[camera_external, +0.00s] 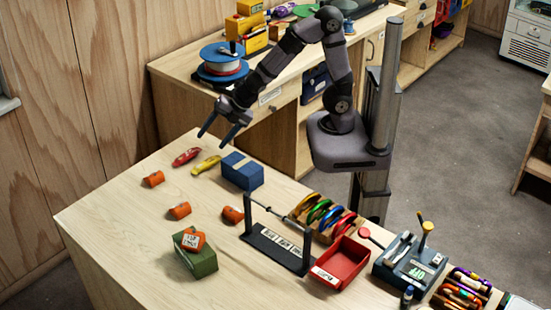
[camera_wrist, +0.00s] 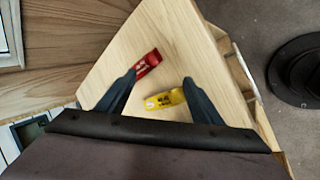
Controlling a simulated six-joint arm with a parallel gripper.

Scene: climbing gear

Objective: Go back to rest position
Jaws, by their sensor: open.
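My gripper (camera_external: 224,124) is open and empty, held above the far left part of the wooden table (camera_external: 110,225). In the wrist view my gripper (camera_wrist: 158,92) shows its two dark fingers spread apart. A red item (camera_external: 186,156) and a yellow item (camera_external: 206,165) lie on the table below the gripper. In the wrist view the red item (camera_wrist: 148,63) is by the left fingertip and the yellow item (camera_wrist: 165,99) lies between the fingers, lower down. I cannot tell the exact height of the fingers above them.
A blue block (camera_external: 242,171) stands right of the yellow item. A black rack (camera_external: 276,248), a red bin (camera_external: 342,262) and coloured gear stand at the right. A bench with spools (camera_external: 222,62) is behind.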

